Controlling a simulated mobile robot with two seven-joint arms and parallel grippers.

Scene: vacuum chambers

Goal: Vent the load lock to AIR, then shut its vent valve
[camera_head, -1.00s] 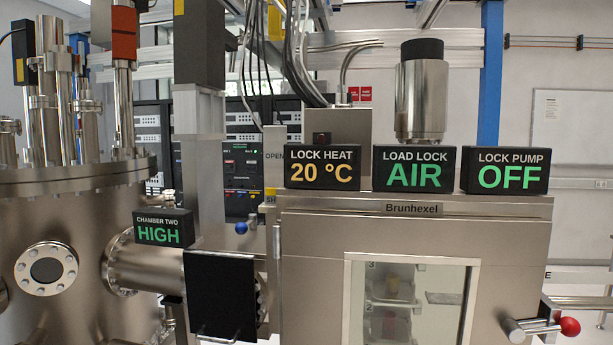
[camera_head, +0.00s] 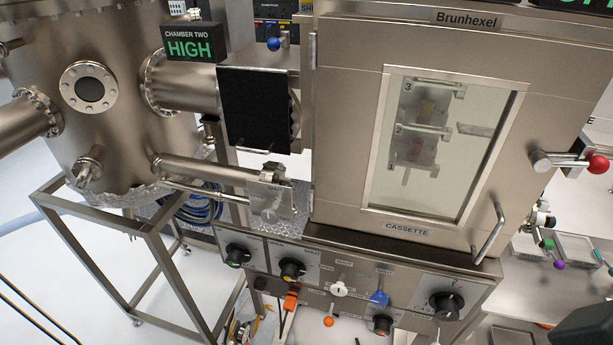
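The load lock (camera_head: 345,150) is a steel box marked Brunhexel, with a closed windowed door (camera_head: 408,231) labelled CASSETTE. Numbered shelves show behind the glass. Below it is a control panel (camera_head: 318,262) with a green-marked knob (camera_head: 238,255), an orange-marked knob (camera_head: 291,270), a white handle (camera_head: 339,289), a blue handle (camera_head: 379,298) and a large black knob (camera_head: 445,305). Most labels are too small to read, so I cannot tell which control is the vent valve or its setting. The load lock readout is cut off above the frame.
The chamber two readout (camera_head: 190,48) shows HIGH. A red-ball lever (camera_head: 597,164) and a door handle (camera_head: 489,234) stick out at right. A steel frame (camera_head: 130,250) stands at lower left. Trays (camera_head: 574,247) lie on a bench at right.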

